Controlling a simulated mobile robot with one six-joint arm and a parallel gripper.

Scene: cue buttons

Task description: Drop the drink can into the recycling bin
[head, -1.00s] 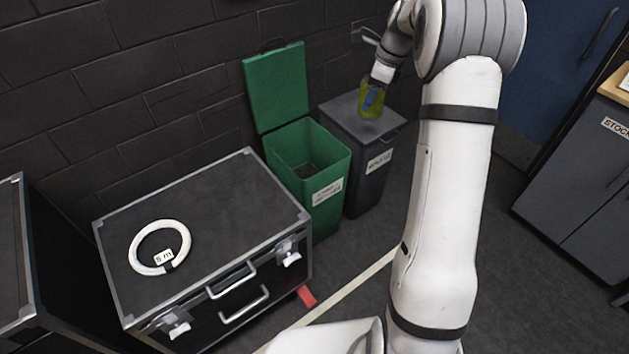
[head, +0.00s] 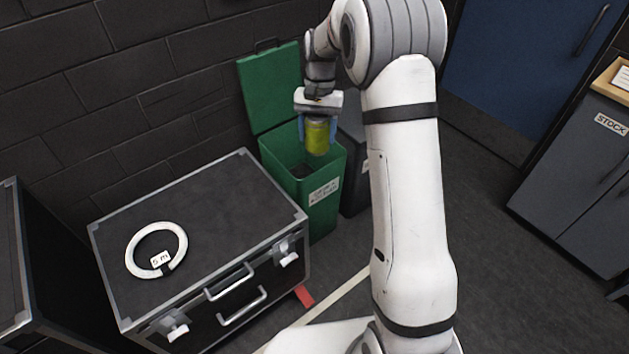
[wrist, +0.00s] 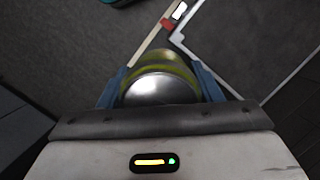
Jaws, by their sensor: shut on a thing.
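My gripper (head: 317,130) is shut on the drink can (head: 318,141), a yellow-green can held upright between two blue fingers. In the wrist view my gripper (wrist: 160,86) has a finger on each side of the can, whose silver end (wrist: 160,89) faces the camera. The recycling bin (head: 322,203) is green with its lid (head: 270,85) open against the wall. In the head view the can appears over the right back part of the bin's opening; its exact height above the rim is hard to tell.
A dark bin (head: 354,190) stands right of the green one, partly hidden by my arm. A black case (head: 210,200) with a white ring (head: 138,242) on top stands in front left. A stock cabinet (head: 570,150) is at the right. Floor between is clear.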

